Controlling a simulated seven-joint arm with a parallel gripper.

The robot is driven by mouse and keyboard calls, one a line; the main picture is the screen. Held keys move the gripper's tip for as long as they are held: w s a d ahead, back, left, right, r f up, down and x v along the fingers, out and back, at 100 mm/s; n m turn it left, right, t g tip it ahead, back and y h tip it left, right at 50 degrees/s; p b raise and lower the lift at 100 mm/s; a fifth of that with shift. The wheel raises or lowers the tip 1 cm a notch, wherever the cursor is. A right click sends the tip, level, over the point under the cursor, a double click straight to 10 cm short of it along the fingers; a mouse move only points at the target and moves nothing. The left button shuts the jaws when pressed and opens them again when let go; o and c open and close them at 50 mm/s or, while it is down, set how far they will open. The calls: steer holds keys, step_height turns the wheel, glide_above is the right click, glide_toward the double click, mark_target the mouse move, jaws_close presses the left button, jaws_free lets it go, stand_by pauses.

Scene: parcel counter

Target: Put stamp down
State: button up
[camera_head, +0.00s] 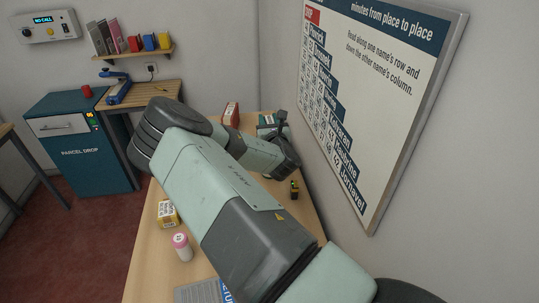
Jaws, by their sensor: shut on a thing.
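My arm reaches across the counter (145,255) from the lower right, and its dark end with my gripper (287,160) is over the right side, near the wall. My gripper is shut on the stamp. The fingers and the stamp are mostly hidden by the wrist, so I cannot tell whether the stamp touches the counter.
A small dark and yellow object (294,189) shows just below the wrist. A red box (231,114) stands at the far end. A yellow box (167,213) and a pink-capped bottle (182,247) stand at the near left. The wall board (375,90) is close on the right.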

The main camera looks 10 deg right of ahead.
step_height(320, 180, down, 9)
stand_by(0.4)
steer(key=shift+f, duration=0.15)
steer(key=o, duration=1)
steer(key=shift+o, duration=0.2)
steer(key=shift+r, duration=0.2)
steer(key=s, duration=0.7)
steer(key=shift+s, duration=0.3)
